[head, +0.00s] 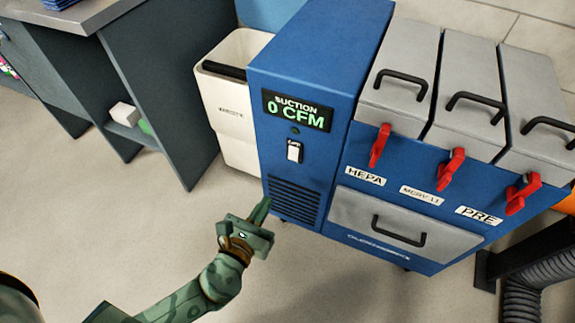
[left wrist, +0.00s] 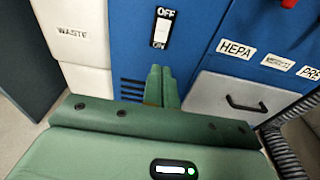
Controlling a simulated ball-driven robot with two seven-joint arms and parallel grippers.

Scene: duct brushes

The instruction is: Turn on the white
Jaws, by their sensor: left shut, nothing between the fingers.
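A white rocker switch (head: 294,152) is on the front of the blue suction machine (head: 305,60), below a dark display (head: 297,110) that reads "SUCTION 0 CFM". In the left wrist view the white switch (left wrist: 163,29) has "OFF" above it and a small label, seemingly "ON", at its lower end. Which end is pressed in is unclear. My left gripper (head: 261,209) is shut and empty, in front of the machine's lower left, below the switch and apart from it. In the left wrist view its closed fingers (left wrist: 161,82) point up towards the switch. My right gripper is not in view.
A white waste bin (head: 228,115) stands left of the machine, beside a grey bench (head: 150,60). Red latches (head: 380,145) and filter boxes (head: 395,75) line the machine's right side. A drawer (head: 400,225) is below them. A ribbed hose (head: 525,285) is at lower right.

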